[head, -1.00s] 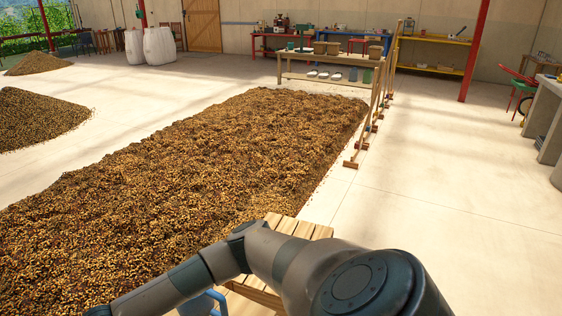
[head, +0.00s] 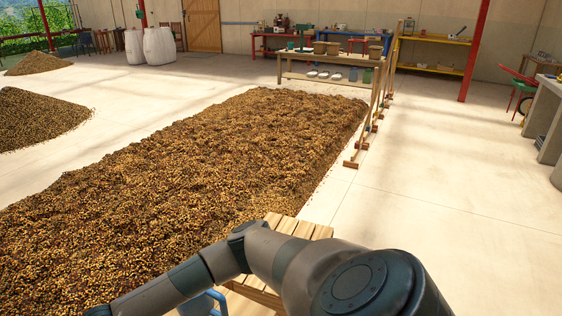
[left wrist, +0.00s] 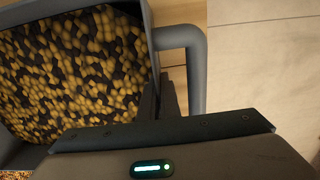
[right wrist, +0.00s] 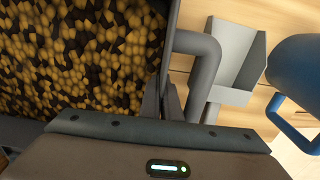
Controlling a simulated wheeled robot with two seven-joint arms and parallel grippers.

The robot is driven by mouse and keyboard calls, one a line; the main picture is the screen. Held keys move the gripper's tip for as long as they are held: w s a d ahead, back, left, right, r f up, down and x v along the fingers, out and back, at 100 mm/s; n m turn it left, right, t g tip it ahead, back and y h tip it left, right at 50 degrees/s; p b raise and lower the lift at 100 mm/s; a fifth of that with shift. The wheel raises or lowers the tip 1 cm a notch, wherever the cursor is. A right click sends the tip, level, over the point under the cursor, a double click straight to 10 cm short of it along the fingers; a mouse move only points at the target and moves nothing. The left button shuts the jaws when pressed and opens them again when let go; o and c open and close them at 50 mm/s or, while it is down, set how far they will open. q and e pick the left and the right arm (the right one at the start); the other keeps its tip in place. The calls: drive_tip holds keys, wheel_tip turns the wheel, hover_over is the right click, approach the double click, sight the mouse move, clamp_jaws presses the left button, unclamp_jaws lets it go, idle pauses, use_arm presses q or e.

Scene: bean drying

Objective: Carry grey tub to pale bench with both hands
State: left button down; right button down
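The grey tub, full of yellow and dark beans, shows in the left wrist view (left wrist: 154,40) and the right wrist view (right wrist: 171,30). My left gripper (left wrist: 160,92) has its fingers close together at the tub's wall, beside a looped handle, and appears to pinch it. My right gripper (right wrist: 163,98) is likewise shut at the wall beside the other handle. Neither gripper nor the tub shows in the head view, where my arm fills the lower middle. A pale wooden bench (head: 292,55) with pots on top stands at the back.
A slatted wooden table (head: 300,228) is close in front, with a grey scoop-like piece (right wrist: 235,55) and a blue jug (right wrist: 300,70). A long bean bed (head: 200,165) lies ahead. Wooden rakes (head: 366,130) stand at its right far end. Clear floor (head: 440,190) runs along the right.

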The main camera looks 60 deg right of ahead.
use_arm(q)
drive_tip(key=shift+w+r, duration=0.1)
drive_tip(key=shift+r, duration=0.05)
use_arm(e)
drive_tip(key=shift+w+r, duration=0.1)
drive_tip(key=shift+r, duration=0.05)
use_arm(q)
drive_tip(key=c, duration=1.9)
unclamp_jaws()
drive_tip(key=shift+s+f, duration=0.2)
use_arm(e)
drive_tip(key=c, duration=2.1)
unclamp_jaws()
drive_tip(key=shift+o, duration=0.9)
use_arm(q)
drive_tip(key=shift+r, duration=0.1)
